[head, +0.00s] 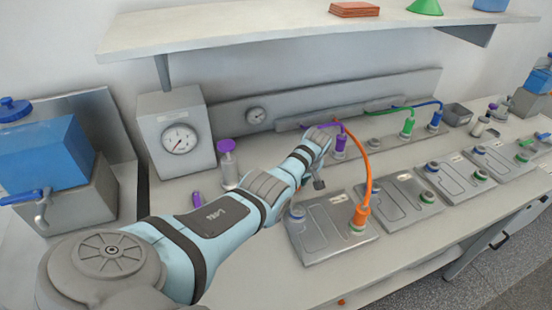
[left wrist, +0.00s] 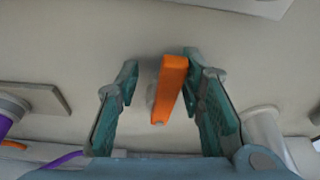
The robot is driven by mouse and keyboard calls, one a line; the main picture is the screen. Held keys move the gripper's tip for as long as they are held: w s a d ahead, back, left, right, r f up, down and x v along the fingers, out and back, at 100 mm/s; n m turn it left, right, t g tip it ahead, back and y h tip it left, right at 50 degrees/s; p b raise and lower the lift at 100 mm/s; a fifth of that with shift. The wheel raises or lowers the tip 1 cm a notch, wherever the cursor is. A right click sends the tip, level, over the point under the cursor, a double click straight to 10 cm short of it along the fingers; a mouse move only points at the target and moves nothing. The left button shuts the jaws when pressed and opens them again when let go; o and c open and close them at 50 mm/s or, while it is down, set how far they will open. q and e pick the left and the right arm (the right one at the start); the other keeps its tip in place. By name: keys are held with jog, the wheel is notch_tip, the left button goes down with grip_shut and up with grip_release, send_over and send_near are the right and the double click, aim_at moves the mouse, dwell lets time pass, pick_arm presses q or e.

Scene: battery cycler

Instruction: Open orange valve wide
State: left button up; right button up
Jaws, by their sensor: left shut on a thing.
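The orange valve shows in the left wrist view as a flat orange lever handle (left wrist: 171,85) on a small grey stem. It stands between the fingers of my left gripper (left wrist: 160,64). My right gripper is in neither view.
An orange cable plug (head: 360,216) stands on the nearest grey cell tray (head: 310,250), right of my arm. A shelf (head: 250,35) overhangs the bench.

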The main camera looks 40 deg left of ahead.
pick_arm(q)
jog(key=shift+o, duration=0.6)
jog(key=shift+w+d, duration=0.2)
jog(key=shift+d, duration=0.05)
jog(key=p+v, duration=0.1)
jog(key=p, duration=0.1)
jog(key=p+v, duration=0.4)
jog(key=shift+w+a+r, duration=0.15)
jog(key=shift+w, duration=0.1)
jog(key=v, duration=0.3)
jog(key=shift+s, duration=0.15)
